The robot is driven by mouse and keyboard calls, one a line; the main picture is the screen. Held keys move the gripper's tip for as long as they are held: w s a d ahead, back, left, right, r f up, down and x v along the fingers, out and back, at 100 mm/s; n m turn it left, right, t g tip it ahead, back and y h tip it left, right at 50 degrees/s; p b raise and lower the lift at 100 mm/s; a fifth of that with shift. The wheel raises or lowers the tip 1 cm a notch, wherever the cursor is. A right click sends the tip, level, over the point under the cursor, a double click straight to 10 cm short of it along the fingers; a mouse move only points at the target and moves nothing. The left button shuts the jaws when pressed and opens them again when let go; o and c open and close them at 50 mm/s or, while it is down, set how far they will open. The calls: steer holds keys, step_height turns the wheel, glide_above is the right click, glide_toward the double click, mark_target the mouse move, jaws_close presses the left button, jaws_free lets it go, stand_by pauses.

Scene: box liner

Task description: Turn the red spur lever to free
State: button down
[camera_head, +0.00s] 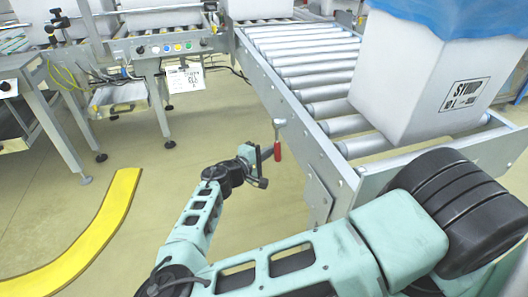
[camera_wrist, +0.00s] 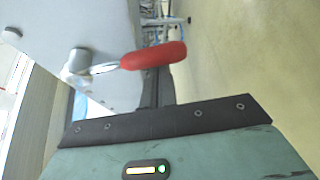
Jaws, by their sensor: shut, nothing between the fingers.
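The red spur lever (camera_head: 277,150) is on the left side of the roller conveyor, its red grip hanging down below a grey metal pivot in the head view. In the wrist view the red grip (camera_wrist: 154,55) extends to the right from a metal shaft and a round pivot on a grey plate. My gripper (camera_head: 259,160) is just left of the lever in the head view, shut and empty. In the wrist view its dark fingers (camera_wrist: 158,92) are close below the grip in the picture; I cannot tell whether they touch it.
The roller conveyor (camera_head: 318,108) carries a white box (camera_head: 410,85) with a blue liner (camera_head: 440,20). A yellow floor strip (camera_head: 100,230) curves at the left.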

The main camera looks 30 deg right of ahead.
mark_target(278, 151)
stand_by(0.4)
steer(key=shift+s+a+r+n+p, duration=0.1)
steer(key=shift+s+n+p, duration=0.2)
steer(key=shift+p, duration=0.45)
steer(key=shift+s+r+y+p, duration=0.15)
steer(key=shift+y+p, duration=0.15)
steer(key=shift+p, duration=0.25)
steer(key=s+n+p, duration=0.1)
steer(key=p, duration=0.2)
steer(key=s+r+n+g+y+p, duration=0.1)
steer(key=p, duration=0.2)
steer(key=shift+s+a+r, duration=0.15)
steer(key=shift+a+r, duration=0.1)
steer(key=shift+a, duration=0.1)
steer(key=shift+s+a+r+n+g+y+p, duration=0.2)
steer(key=shift+s+r+n+g+y+p, duration=0.5)
steer(key=shift+p, duration=1.15)
steer(key=shift+s+a+r+n+g+y+p, duration=0.2)
steer(key=shift+s+r+n+g+p, duration=0.25)
steer(key=shift+s+n+g+p, duration=0.95)
steer(key=shift+s+a+r+n+y+p, duration=0.2)
steer(key=shift+r+n+y+p, duration=0.3)
steer(key=shift+p, duration=1.75)
steer(key=shift+r, duration=0.1)
